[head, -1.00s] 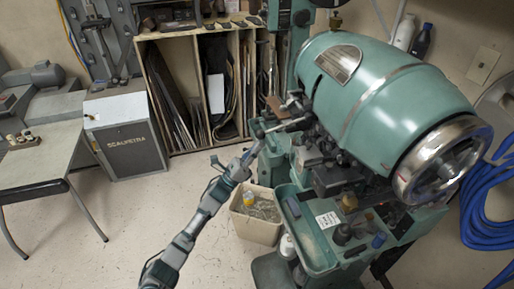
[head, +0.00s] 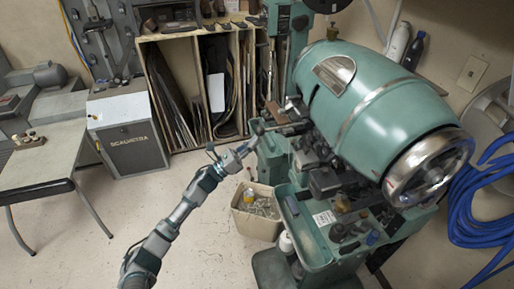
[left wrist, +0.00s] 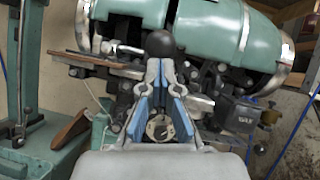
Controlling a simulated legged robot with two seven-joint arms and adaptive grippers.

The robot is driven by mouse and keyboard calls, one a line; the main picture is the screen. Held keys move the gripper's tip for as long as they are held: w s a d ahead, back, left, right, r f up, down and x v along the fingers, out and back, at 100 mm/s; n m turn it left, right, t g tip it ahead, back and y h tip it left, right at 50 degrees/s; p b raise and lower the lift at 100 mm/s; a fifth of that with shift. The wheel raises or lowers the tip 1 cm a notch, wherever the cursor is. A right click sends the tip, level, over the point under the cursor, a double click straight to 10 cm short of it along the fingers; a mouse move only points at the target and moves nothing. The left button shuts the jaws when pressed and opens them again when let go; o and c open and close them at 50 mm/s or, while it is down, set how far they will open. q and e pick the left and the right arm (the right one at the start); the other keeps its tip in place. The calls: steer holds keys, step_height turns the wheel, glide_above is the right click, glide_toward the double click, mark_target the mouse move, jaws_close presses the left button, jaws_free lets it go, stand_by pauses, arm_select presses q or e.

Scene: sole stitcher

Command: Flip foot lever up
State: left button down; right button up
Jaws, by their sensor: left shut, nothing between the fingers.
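The green sole stitcher (head: 378,100) stands at the right in the head view. A lever with a black ball knob (left wrist: 160,43) sticks out from its front; the knob also shows in the head view (head: 257,127). I take it for the foot lever. My left gripper (head: 251,143) reaches up to it from the lower left. In the left wrist view the fingers of this gripper (left wrist: 161,66) come together just below the knob, with nothing held between them. Whether they touch the knob I cannot tell. The lower lever is hidden behind the fingers. My right gripper is not in view.
A bin (head: 257,212) stands on the floor below my left gripper. The machine's green tray (head: 306,236) juts out to its right. A wooden rack (head: 150,75) and a grey cabinet (head: 129,130) stand behind.

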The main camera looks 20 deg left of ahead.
arm_select(q)
steer(key=shift+g+y, duration=0.4)
steer(key=shift+g, duration=0.2)
steer(key=d+r+p, duration=0.1)
steer(key=r+p, duration=0.1)
steer(key=r, duration=0.2)
steer(key=w+d+r+p, duration=0.1)
steer(key=r+p, duration=0.1)
steer(key=r, duration=0.3)
steer(key=w+d+r+p, duration=0.1)
steer(key=r+p, duration=0.1)
steer(key=r, duration=0.3)
steer(key=shift+r, duration=0.1)
steer(key=w+d+r+p, duration=0.1)
steer(key=w+d+r, duration=0.2)
steer(key=d+r, duration=0.1)
steer(key=shift+d+r, duration=0.2)
steer(key=shift+r, duration=0.45)
steer(key=shift+d, duration=0.1)
